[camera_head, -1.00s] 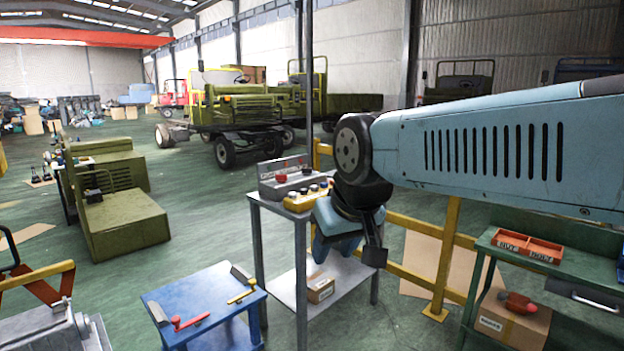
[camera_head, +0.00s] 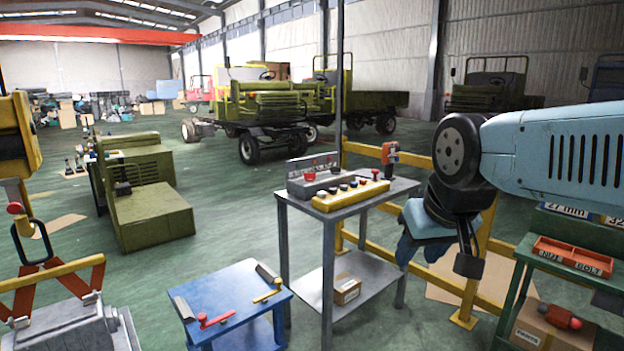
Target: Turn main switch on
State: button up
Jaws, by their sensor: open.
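A grey control box (camera_head: 318,181) with a red knob (camera_head: 310,177) and small fittings stands on the grey metal table (camera_head: 400,187). In front of it lies a yellow box (camera_head: 350,195) with several dark and light buttons and a red one on a stalk. I cannot tell which control is the main switch or how it is set. My gripper (camera_head: 468,264) hangs to the right of this table, pointing down and apart from both boxes. It is open, with nothing visible in it; part of it is hidden by my own wrist.
An orange and grey tool (camera_head: 389,158) stands at the table's back right corner. A thin pole rises beside the table. A yellow railing (camera_head: 478,260) is behind my gripper. A green bench (camera_head: 530,256) with an orange tray stands right, a blue table (camera_head: 225,300) front left.

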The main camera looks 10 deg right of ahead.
aim_at(308, 177)
jog(key=z, duration=0.2)
jog(key=i, duration=2.5)
jog(key=u, duration=0.5)
